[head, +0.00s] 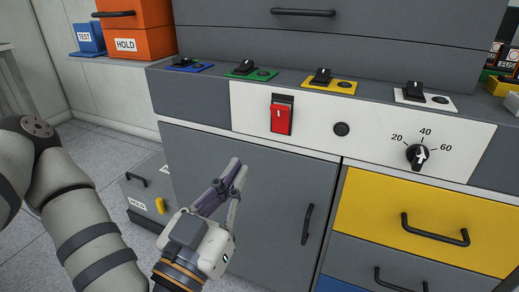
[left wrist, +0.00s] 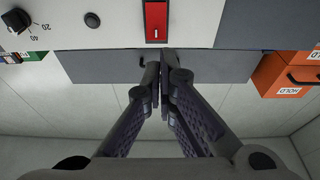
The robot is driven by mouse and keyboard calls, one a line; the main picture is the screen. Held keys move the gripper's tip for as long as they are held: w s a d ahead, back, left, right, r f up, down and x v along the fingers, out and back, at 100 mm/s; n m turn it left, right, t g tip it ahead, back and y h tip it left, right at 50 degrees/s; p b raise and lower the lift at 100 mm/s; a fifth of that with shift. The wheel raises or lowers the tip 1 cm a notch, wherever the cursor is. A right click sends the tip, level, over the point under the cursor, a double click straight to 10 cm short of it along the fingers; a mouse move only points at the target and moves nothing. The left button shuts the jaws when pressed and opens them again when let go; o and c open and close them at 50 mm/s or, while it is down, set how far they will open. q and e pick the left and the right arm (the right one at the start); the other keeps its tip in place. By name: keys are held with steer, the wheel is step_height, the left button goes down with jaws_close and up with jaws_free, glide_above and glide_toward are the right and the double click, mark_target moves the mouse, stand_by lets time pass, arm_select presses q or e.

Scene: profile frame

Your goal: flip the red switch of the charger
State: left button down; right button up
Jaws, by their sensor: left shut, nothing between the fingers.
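The red switch (head: 281,117) sits in a dark frame on the white front panel (head: 360,145) of the charger. It also shows at the top of the left wrist view (left wrist: 156,20). My left gripper (head: 233,165) is shut and empty. In the head view it is in front of the grey cabinet door, below and left of the red switch and apart from it. In the left wrist view the closed fingertips (left wrist: 160,65) point toward the switch, just below it in the picture. My right gripper is not in view.
A black round button (head: 341,129) and a dial (head: 417,155) sit right of the switch. Small black switches on blue, green, yellow and white plates line the ledge above. A door handle (head: 307,224) and yellow drawer (head: 410,220) are below. Orange HOLD box (head: 135,35) stands back left.

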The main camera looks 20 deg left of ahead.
arm_select(q)
steer(key=shift+d+r, duration=0.1)
steer(key=shift+r, duration=0.05)
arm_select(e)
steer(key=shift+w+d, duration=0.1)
arm_select(q)
steer(key=shift+w, duration=0.15)
glide_toward(276, 111)
steer(key=p+x, duration=0.6)
steer(key=p, duration=0.3)
steer(key=shift+w, duration=0.25)
steer(key=shift+w+r, duration=0.1)
steer(key=shift+w, duration=0.15)
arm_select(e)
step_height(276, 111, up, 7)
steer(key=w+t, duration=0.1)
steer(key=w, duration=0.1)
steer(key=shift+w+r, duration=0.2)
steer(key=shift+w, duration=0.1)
